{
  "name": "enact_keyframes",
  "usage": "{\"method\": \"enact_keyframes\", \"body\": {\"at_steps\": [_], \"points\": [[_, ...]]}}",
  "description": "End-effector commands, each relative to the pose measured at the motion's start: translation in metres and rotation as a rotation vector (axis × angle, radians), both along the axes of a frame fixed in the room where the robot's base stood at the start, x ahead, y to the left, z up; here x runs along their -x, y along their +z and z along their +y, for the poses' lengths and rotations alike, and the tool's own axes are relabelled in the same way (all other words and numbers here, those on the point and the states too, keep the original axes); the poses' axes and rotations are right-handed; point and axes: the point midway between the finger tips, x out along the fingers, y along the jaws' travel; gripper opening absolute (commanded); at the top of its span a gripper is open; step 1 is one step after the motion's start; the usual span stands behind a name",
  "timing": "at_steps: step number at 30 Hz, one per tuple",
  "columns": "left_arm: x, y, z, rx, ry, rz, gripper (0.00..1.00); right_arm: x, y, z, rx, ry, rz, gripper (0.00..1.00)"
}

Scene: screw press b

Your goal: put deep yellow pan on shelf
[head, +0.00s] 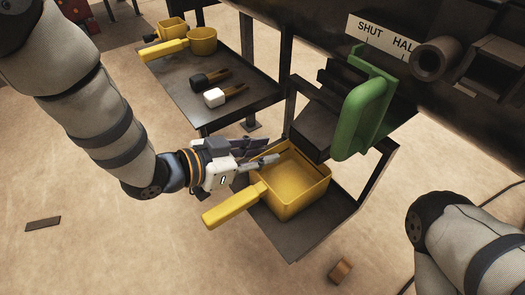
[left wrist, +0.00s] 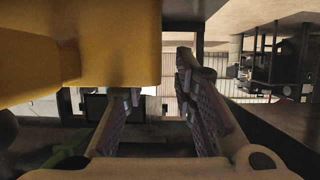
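The deep yellow pan (head: 302,205), square with a straight handle, stands upright on a dark low plate under the green lever in the head view. Its handle points to the lower left. In the left wrist view the pan (left wrist: 100,45) fills the upper left, close to the fingers. My left gripper (head: 262,160) is at the pan's left rim, above the handle's root. Its two fingers (left wrist: 158,85) are apart, with the pan's edge near the gap; I cannot tell whether they touch it. A dark shelf (head: 180,98) lies at the upper left. My right gripper is out of view.
The shelf holds a shallow yellow pan (head: 202,41), a smaller yellow pot (head: 172,27), and black and white blocks with handles (head: 214,98). The green lever (head: 362,115) and dark press frame stand close right of the pan. A brown block (head: 340,270) lies on the floor.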

Motion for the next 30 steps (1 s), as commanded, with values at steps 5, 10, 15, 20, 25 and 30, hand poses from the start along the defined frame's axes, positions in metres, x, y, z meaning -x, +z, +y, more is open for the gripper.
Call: {"method": "enact_keyframes", "body": {"at_steps": [5, 10, 15, 20, 25, 30], "points": [[0.023, 0.023, 0.036, 0.001, 0.005, -0.001, 0.25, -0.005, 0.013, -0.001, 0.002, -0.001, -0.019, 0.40], [0.046, 0.038, 0.068, 0.002, 0.005, 0.000, 0.25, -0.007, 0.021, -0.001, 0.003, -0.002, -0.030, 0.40], [0.058, 0.045, 0.085, 0.001, 0.003, -0.001, 0.25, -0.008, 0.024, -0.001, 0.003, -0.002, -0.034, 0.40], [0.061, 0.045, 0.087, 0.001, 0.000, 0.000, 0.25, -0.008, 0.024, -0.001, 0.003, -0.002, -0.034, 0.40], [0.060, 0.045, 0.087, 0.001, 0.000, 0.000, 0.25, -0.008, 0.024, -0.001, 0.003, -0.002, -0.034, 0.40], [0.060, 0.045, 0.087, 0.001, 0.001, 0.000, 0.25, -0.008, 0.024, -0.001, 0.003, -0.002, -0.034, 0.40]]}}
